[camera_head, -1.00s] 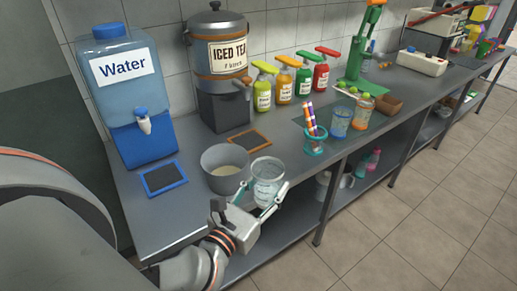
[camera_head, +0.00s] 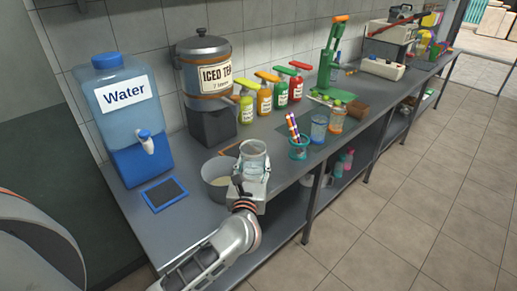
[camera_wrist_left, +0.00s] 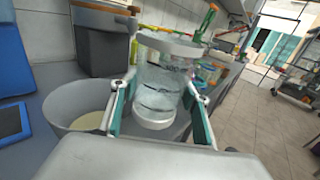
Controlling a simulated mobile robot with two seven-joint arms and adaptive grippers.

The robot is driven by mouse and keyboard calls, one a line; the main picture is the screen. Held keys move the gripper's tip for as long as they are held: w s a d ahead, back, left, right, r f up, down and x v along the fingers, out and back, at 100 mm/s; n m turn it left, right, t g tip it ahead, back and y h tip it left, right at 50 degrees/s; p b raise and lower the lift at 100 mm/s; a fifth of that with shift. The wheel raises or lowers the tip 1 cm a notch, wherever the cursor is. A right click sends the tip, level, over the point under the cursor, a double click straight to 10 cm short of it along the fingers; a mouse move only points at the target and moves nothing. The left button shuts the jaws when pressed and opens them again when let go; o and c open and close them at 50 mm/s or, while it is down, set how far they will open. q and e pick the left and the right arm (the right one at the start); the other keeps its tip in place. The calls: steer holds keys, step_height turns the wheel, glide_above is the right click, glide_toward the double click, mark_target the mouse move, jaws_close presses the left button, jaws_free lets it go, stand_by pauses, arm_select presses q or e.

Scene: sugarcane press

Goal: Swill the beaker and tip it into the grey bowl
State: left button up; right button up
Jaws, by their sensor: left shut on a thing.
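The clear beaker (camera_head: 254,158) is held by my left gripper (camera_head: 251,176) above the front part of the counter. In the left wrist view the beaker (camera_wrist_left: 163,82) stands between the two fingers of my left gripper (camera_wrist_left: 158,108) and looks slightly tilted, with dark markings on its wall. The grey bowl (camera_head: 211,189) stands on the counter just left of the beaker, partly hidden by the gripper. Some pale liquid shows in the grey bowl (camera_wrist_left: 64,133) in the left wrist view. My right gripper is not in view.
A water dispenser (camera_head: 125,110) and an iced tea dispenser (camera_head: 206,75) stand at the back. A blue-framed pad (camera_head: 164,195) lies left of the bowl. A cup of straws (camera_head: 298,150), tumblers (camera_head: 318,128) and pump bottles (camera_head: 264,100) stand to the right.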

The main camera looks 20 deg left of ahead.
arm_select(q)
steer(key=w, duration=0.1)
steer(key=w+r+y+p, duration=0.1)
steer(key=w, duration=0.1)
steer(key=shift+w+d+n, duration=0.1)
steer(key=shift+n, duration=0.2)
steer(key=n+b, duration=0.1)
steer(key=n, duration=0.4)
steer(key=shift+w+r, duration=0.1)
steer(key=shift+a+n+b, duration=0.2)
steer(key=shift+n+b, duration=0.2)
steer(key=shift+a+n+b, duration=0.1)
steer(key=shift+n+b, duration=0.2)
steer(key=shift+b, duration=0.1)
steer(key=shift+a+f+n+b, duration=0.2)
steer(key=shift+f+n+b, duration=0.45)
steer(key=shift+b, duration=0.15)
steer(key=shift+s+a+f+n+b, duration=0.15)
steer(key=shift+s+a+n+b, duration=0.05)
steer(key=shift+n+b, duration=0.3)
steer(key=shift+s+a+r+n, duration=0.15)
steer(key=shift+a+r+n, duration=0.15)
steer(key=shift+r+n, duration=0.55)
steer(key=shift+f, duration=0.1)
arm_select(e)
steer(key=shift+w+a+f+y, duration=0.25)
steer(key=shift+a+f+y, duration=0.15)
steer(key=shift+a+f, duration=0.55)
